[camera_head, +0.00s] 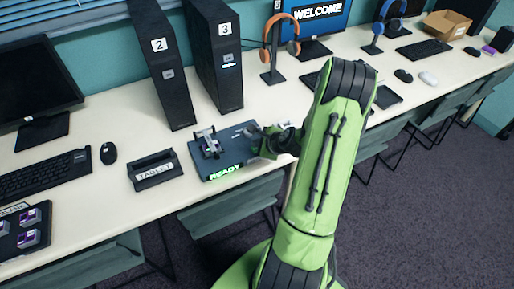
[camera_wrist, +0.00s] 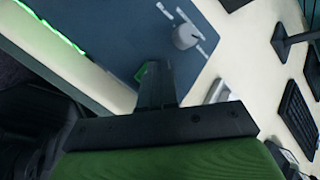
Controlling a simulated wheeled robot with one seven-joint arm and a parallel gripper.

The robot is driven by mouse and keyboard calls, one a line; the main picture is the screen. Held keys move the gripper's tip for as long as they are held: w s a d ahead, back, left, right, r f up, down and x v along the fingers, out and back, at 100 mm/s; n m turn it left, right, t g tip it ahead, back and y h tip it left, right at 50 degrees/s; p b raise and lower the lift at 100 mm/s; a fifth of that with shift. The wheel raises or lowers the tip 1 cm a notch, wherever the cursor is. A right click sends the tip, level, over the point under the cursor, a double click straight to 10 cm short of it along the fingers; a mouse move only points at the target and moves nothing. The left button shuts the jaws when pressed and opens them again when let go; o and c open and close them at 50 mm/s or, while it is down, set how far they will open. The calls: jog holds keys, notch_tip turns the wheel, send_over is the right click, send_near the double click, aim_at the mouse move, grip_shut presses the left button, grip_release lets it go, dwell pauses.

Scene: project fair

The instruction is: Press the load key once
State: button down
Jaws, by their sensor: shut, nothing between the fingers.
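The dark blue-grey device (camera_head: 232,160) lies on the white desk, with a green READY sign (camera_head: 225,172) on its front edge. A small bracket with a purple piece (camera_head: 210,146) stands on its left part. My gripper (camera_head: 262,139) is at the device's right end, shut and empty. In the wrist view, my shut fingers (camera_wrist: 156,78) point over the device's panel (camera_wrist: 110,35). A round grey part with pale marks (camera_wrist: 186,37) lies beyond the fingertips. A bit of green shows beside the fingers, mostly hidden. I cannot tell which part is the load key, or whether the fingertips touch the panel.
A TABLET stand (camera_head: 156,170) is left of the device. Towers 2 (camera_head: 166,80) and 3 (camera_head: 215,65) stand behind it. Headphones on a stand (camera_head: 279,50) and a WELCOME monitor (camera_head: 318,15) are further back. Chairs (camera_head: 225,209) sit under the front edge.

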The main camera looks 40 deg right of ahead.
jog(key=shift+f, duration=0.15)
dwell(0.4)
jog(key=shift+r+p, duration=0.65)
jog(key=shift+r, duration=0.2)
notch_tip(320, 180, up, 5)
jog(key=p, duration=0.4)
jog(key=shift+r, duration=0.1)
dwell(0.3)
